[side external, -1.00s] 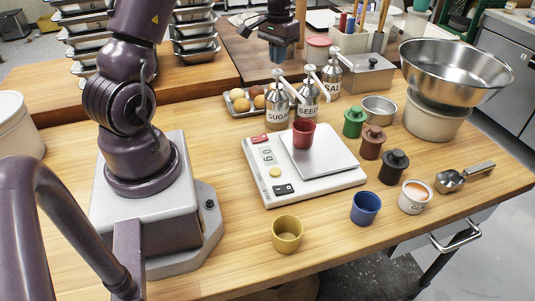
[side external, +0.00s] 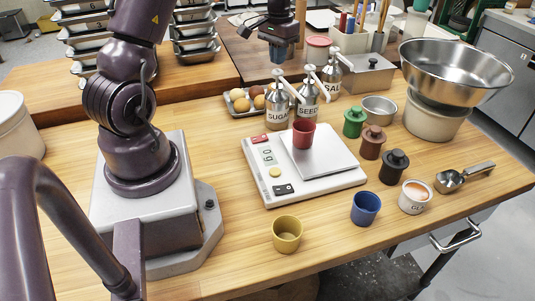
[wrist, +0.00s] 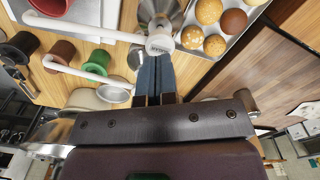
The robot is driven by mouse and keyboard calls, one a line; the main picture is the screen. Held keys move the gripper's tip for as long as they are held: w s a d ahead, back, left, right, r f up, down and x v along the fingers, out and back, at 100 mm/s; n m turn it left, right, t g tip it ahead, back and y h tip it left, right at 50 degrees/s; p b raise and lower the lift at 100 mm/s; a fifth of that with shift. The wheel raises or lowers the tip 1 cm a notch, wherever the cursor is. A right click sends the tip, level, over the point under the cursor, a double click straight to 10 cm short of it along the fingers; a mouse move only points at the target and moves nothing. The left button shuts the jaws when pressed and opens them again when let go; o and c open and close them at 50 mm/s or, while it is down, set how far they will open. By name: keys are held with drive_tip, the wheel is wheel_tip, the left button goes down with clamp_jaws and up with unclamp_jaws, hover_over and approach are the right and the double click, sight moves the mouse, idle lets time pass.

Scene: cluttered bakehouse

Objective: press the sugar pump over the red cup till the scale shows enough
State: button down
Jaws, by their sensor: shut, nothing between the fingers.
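The sugar pump (side external: 279,112), a steel can labelled SUGAR with a white spout, stands behind the scale (side external: 300,185). The red cup (side external: 303,134) sits upright on the scale's steel plate, just in front of the pump. The scale's display (side external: 266,155) shows digits that look like 6 and 0, seen sideways. My gripper (side external: 278,55) is shut and empty, above the sugar pump's head. In the wrist view my shut blue-grey fingertips (wrist: 153,62) are next to the round white pump head (wrist: 160,43), with its spout going left. I cannot tell whether they touch.
The seeds pump (side external: 307,100) and salt pump (side external: 331,80) stand close to the right. A tray of buns (side external: 240,104) is to the left. Green (side external: 354,122), brown (side external: 372,142) and black pots (side external: 394,167) line the scale's right. Yellow (side external: 287,234) and blue cups (side external: 365,208) stand in front.

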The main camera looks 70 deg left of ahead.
sight(278, 71)
drive_tip(key=shift+f, duration=0.3)
drive_tip(key=shift+f, duration=1.5)
drive_tip(key=shift+r, duration=4.35)
drive_tip(key=s+d+r+m+t, duration=0.2)
drive_tip(key=s+d+r, duration=0.1)
drive_tip(key=d, duration=0.6)
drive_tip(key=s+d+r+m+t, duration=0.1)
drive_tip(key=s+d+r, duration=0.3)
drive_tip(key=d, duration=0.5)
drive_tip(key=s+d+r+m+t, duration=0.2)
drive_tip(key=s+d+r+m, duration=0.1)
drive_tip(key=s+d, duration=0.4)
drive_tip(key=d, duration=0.3)
drive_tip(key=shift+s+r+t, duration=0.2)
drive_tip(key=shift+t, duration=0.1)
